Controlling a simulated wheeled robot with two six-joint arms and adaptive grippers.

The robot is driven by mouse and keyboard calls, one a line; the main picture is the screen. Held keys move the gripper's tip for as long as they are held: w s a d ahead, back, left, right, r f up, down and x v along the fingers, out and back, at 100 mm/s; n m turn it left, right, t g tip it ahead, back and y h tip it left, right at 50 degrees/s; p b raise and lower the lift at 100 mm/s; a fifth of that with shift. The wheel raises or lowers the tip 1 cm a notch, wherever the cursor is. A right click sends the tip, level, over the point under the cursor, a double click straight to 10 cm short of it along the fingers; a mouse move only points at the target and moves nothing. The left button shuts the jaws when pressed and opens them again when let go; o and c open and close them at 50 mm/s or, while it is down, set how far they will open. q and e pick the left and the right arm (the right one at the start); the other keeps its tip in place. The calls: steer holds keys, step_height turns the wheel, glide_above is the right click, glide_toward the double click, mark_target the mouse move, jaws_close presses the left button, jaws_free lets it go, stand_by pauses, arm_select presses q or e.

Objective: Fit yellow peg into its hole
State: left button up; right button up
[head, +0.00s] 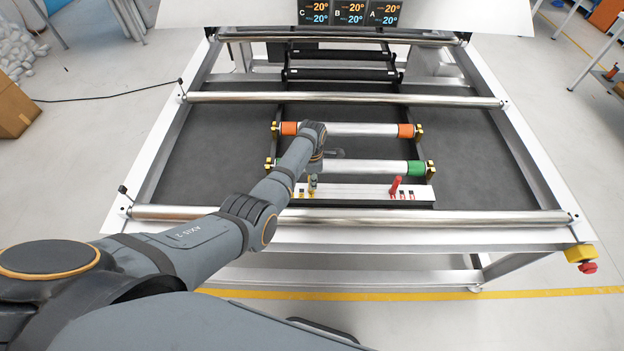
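A small yellow peg (312,187) shows at the left part of a white bar (350,191) on the dark bench bed. A red peg (395,187) stands slightly tilted at the right part of the same bar. Small yellow and red marks or holes lie beside the pegs, too small to make out. My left gripper (314,172) is over the left part of the bar, right at the yellow peg. Its fingers are mostly hidden by my wrist, so I cannot tell whether they hold the peg. My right gripper is out of view.
Two silver rollers lie behind the bar, one with orange ends (362,130) and one with a green end (416,168). A long metal roller (430,217) crosses in front. A yellow and red stop button (580,257) is at the front right corner. The bed on the right is clear.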

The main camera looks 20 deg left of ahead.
arm_select(q)
steer(key=o, duration=0.5)
steer(key=shift+c, duration=0.2)
step_height(320, 180, up, 12)
stand_by(0.7)
